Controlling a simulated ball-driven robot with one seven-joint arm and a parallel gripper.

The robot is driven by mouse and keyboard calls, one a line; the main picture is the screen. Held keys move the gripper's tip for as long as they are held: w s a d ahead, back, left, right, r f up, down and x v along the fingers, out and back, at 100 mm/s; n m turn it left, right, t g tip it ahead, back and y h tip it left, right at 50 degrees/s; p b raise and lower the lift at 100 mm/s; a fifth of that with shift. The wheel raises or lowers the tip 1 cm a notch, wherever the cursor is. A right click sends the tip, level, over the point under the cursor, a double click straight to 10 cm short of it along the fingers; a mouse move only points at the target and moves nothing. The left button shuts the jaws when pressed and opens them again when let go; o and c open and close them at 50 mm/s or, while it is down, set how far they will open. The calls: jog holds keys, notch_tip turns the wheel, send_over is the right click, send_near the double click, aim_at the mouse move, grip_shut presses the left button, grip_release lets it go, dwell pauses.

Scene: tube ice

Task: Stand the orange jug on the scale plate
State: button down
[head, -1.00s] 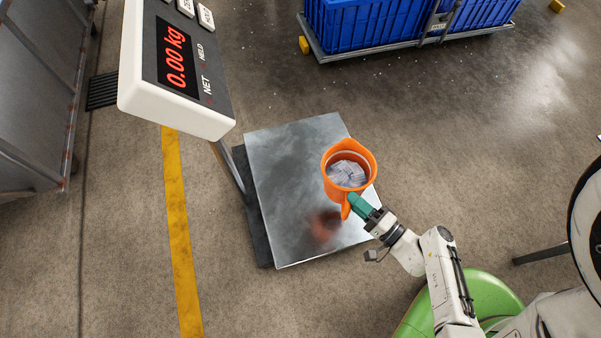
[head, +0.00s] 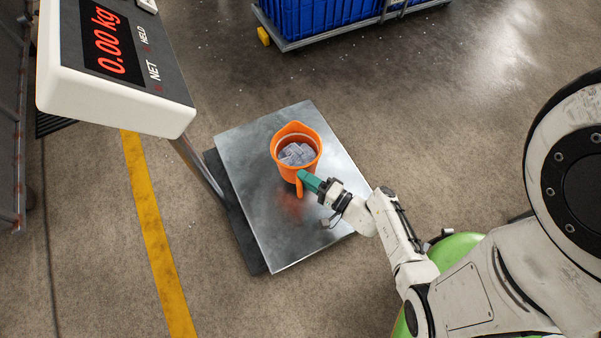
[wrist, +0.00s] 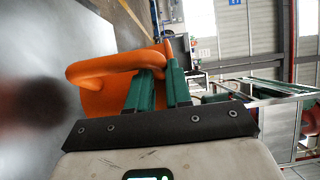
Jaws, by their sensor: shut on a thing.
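The orange jug (head: 284,168) is upright, with clear ice pieces in it. My gripper (head: 310,181) has its green fingers shut on the jug's handle. In the wrist view the handle (wrist: 112,66) loops out beside the green fingers (wrist: 160,88), with the jug body partly hidden behind them. The jug is over the scale plate (head: 250,190), right of its middle in the head view. Its orange reflection shows on the metal below it, and a gap seems to remain between them. The jug's underside is hidden.
The scale's display (head: 115,65) on its post (head: 200,165) stands left of the plate and reads 0.00 kg. A blue crate on a trolley (head: 310,15) is at the back. A yellow floor line (head: 150,220) runs at the left. My green base is at lower right.

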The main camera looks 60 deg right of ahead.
aim_at(289, 175)
jog(key=shift+w+d+f+b, duration=0.25)
jog(key=shift+w+f+b, duration=0.4)
jog(key=shift+w+f, duration=0.45)
jog(key=shift+f+b, duration=1)
jog(key=shift+f, duration=0.85)
jog(key=c, duration=0.9)
grip_release()
jog(key=shift+o, duration=0.2)
